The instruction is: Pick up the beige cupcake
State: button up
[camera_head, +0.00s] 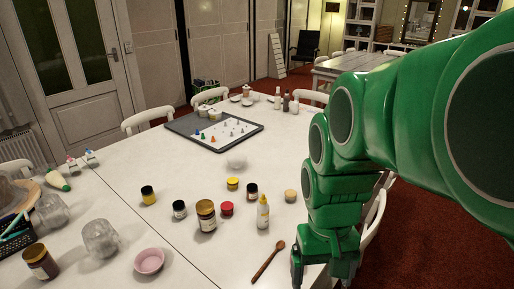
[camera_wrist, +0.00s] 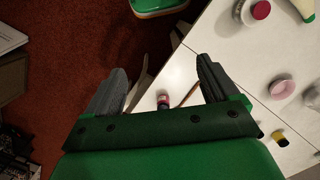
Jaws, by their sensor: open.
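A small beige round-topped thing (camera_head: 291,195) stands on the white table near its right side in the head view. It looks most like the beige cupcake, but it is too small to be sure. I cannot make it out in the wrist view. My gripper (camera_head: 322,272) points down at the table's right edge, nearer the camera than the beige thing and apart from it. In the wrist view my gripper (camera_wrist: 160,82) has its two dark fingers wide apart, with nothing held between them.
A white bottle (camera_head: 263,213), several jars such as the big brown one (camera_head: 206,217), and a wooden spoon (camera_head: 269,260) crowd the table near the beige thing. A pink bowl (camera_head: 149,261) is front left. A dark tray (camera_head: 181,125) lies farther back.

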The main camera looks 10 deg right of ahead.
jog(key=w+d+r, duration=0.1)
jog(key=w+d, duration=0.1)
jog(key=w, duration=1.7)
jog(key=m+t, duration=0.2)
send_over(291, 193)
jog(key=a, duration=0.1)
notch_tip(291, 193, down, 26)
jog(key=shift+r, duration=0.15)
jog(key=shift+w+f, duration=0.15)
jog(key=shift+f, duration=0.25)
jog(key=shift+d+f, duration=0.25)
jog(key=shift+f, duration=1.7)
jog(key=shift+d+f, duration=0.2)
jog(key=shift+f, duration=1.7)
jog(key=shift+c, duration=0.2)
